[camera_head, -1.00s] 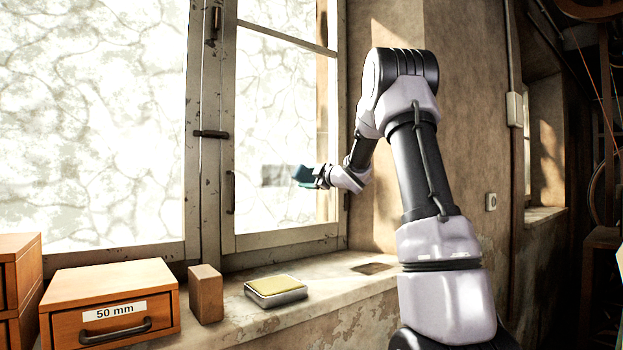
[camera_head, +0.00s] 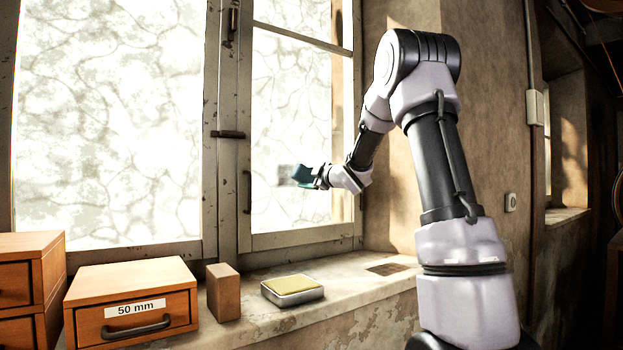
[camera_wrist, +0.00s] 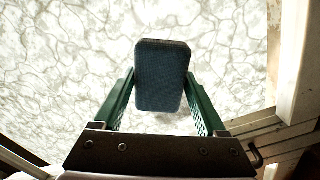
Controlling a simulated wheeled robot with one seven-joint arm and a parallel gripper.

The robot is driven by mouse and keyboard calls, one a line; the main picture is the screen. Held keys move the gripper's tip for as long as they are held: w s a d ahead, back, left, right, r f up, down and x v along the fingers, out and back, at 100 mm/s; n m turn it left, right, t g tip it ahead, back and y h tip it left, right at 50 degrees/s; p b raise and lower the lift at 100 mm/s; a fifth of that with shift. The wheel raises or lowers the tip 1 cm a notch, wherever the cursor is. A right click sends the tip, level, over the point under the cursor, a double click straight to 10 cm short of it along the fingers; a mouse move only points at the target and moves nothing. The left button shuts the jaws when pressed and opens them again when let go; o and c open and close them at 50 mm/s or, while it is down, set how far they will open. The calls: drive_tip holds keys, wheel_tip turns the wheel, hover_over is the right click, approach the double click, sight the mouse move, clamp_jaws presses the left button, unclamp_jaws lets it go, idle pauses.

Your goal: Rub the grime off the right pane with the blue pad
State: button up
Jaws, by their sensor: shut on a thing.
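The blue pad (camera_head: 302,175) is held in my gripper (camera_head: 318,176), at the right pane (camera_head: 285,110). In the wrist view the dark blue pad (camera_wrist: 162,75) sits between the two green fingers of my gripper (camera_wrist: 161,98), with the cracked-patterned pane behind it. A small grey smudge of grime (camera_head: 285,171) shows on the right pane just left of the pad. The pad covers or overlaps the smudge's right part in the head view. I cannot tell whether the pad touches the glass.
On the sill stand a drawer box marked 50 mm (camera_head: 130,295), a wooden block (camera_head: 223,292) and a grey tray with a yellow top (camera_head: 291,290). The window frame (camera_head: 228,180) has a black handle (camera_head: 247,192). The wall (camera_head: 400,215) is close on the right.

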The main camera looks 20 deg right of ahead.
sight(276, 175)
drive_tip(key=shift+s+a, duration=0.5)
drive_tip(key=shift+a, duration=1.15)
drive_tip(key=shift+s+a, duration=0.55)
drive_tip(key=shift+a, duration=1.15)
drive_tip(key=shift+s+a, duration=0.5)
drive_tip(key=shift+a, duration=1.15)
drive_tip(key=shift+d+r, duration=0.15)
drive_tip(key=shift+r, duration=0.1)
drive_tip(key=shift+w+d, duration=1.9)
drive_tip(key=shift+d, duration=3.95)
drive_tip(key=shift+w+d, duration=1.9)
drive_tip(key=shift+d, duration=3.9)
drive_tip(key=shift+s+a, duration=0.75)
drive_tip(key=shift+a, duration=1.55)
drive_tip(key=shift+s+a, duration=0.75)
drive_tip(key=shift+a, duration=1.5)
drive_tip(key=shift+s+a, duration=0.75)
drive_tip(key=shift+a, duration=1.55)
